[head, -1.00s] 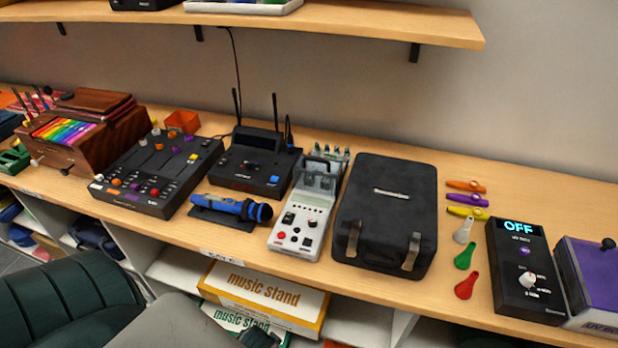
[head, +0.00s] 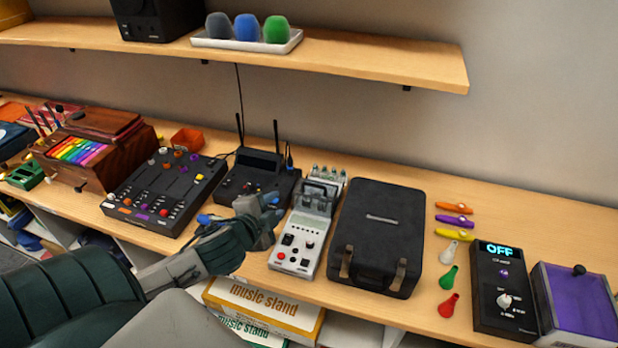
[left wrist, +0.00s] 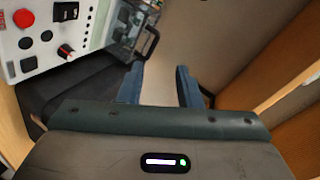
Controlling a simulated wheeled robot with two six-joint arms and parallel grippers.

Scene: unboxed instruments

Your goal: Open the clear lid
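The clear lid (head: 316,196) is a see-through cover with a dark handle, on the back half of a white device (head: 296,246) with knobs and a red button. It appears down, though its fit is too small to tell. In the left wrist view the lid (left wrist: 128,30) shows at the top, with its black handle to its right. My left gripper (head: 272,206) is just left of the device, apart from the lid. Its two blue fingers (left wrist: 160,84) are spread with nothing between them. My right gripper is out of view.
A black case (head: 382,228) stands close on the device's right. A black receiver with antennas (head: 255,178) and a mixer (head: 160,195) are to the left. Several vials stand behind the lid. A shelf (head: 350,62) hangs above; the table behind the case is clear.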

